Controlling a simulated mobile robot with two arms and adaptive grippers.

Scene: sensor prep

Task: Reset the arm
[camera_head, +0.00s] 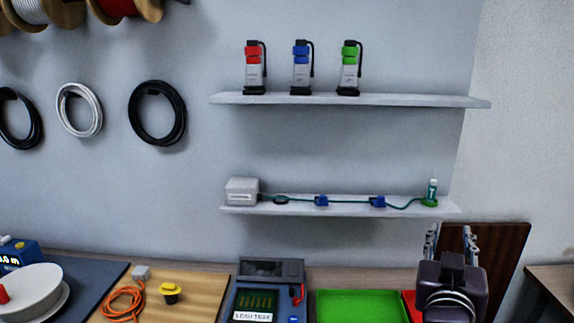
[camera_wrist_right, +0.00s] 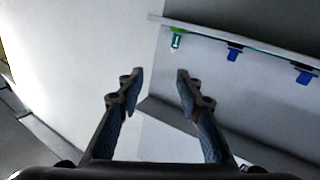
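My right gripper (camera_head: 452,240) is at the lower right of the head view, above the bench and in front of a dark brown panel (camera_head: 503,250). In the right wrist view, its two fingers (camera_wrist_right: 155,80) are apart with nothing between them. The lower shelf, with a small green-capped vial (camera_wrist_right: 177,39) at its end, lies beyond the fingertips. The vial also shows in the head view (camera_head: 431,190), standing in a green holder. My left gripper is not in the head view.
A green tray (camera_head: 362,306) and a red tray (camera_head: 410,303), partly hidden by my right arm, lie on the bench. A blue tester (camera_head: 268,290) stands left of them. The upper shelf (camera_head: 390,100) carries three handheld devices. An orange cable (camera_head: 121,302) lies at left.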

